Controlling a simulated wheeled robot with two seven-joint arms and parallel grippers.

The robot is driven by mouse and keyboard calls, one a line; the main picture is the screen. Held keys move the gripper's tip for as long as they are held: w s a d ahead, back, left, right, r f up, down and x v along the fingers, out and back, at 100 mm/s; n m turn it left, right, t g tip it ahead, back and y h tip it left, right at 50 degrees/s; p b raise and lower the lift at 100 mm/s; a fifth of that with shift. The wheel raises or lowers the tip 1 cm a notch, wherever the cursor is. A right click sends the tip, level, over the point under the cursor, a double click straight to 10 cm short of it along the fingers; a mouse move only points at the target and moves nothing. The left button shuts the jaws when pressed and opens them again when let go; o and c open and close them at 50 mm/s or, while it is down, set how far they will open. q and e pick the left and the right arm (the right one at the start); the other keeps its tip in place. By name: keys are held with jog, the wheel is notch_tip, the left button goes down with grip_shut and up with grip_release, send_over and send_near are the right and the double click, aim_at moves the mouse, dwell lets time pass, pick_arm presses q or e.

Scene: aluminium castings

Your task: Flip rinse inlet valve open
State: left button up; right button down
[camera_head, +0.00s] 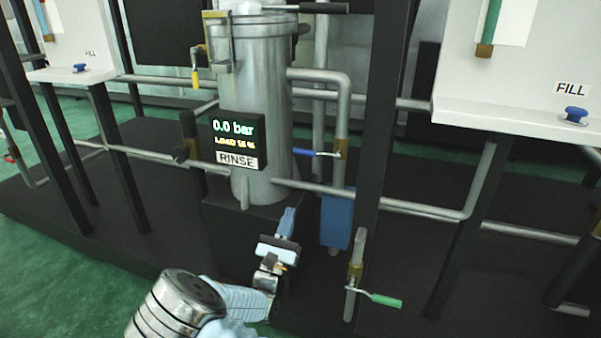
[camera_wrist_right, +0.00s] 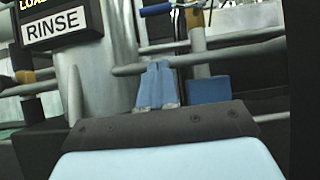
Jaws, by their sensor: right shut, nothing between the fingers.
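A grey metal cylinder (camera_head: 262,100) carries a display with a RINSE label (camera_head: 236,158) and reads 0.0 bar. A blue lever handle (camera_head: 312,153) points left, roughly level, from a brass valve body (camera_head: 341,149) on the upright pipe right of the cylinder. No label marks which valve is the inlet. My right gripper (camera_head: 287,222) is shut and empty, below and left of the blue lever and apart from it. In the right wrist view its blue fingers (camera_wrist_right: 157,86) are together, with the blue lever (camera_wrist_right: 160,8) above at the top edge. My left gripper is out of view.
A black post (camera_head: 385,130) rises right of the blue lever. A horizontal pipe (camera_head: 310,188) crosses below the lever. A blue block (camera_head: 337,218) is beneath it.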

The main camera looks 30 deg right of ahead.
aim_at(316, 153)
jog(key=s+a+r+x, duration=0.1)
jog(key=r+x, duration=0.1)
jog(key=x, duration=1)
jog(key=shift+w+d+r, duration=0.15)
jog(key=shift+d+r, duration=0.05)
jog(key=shift+r, duration=0.2)
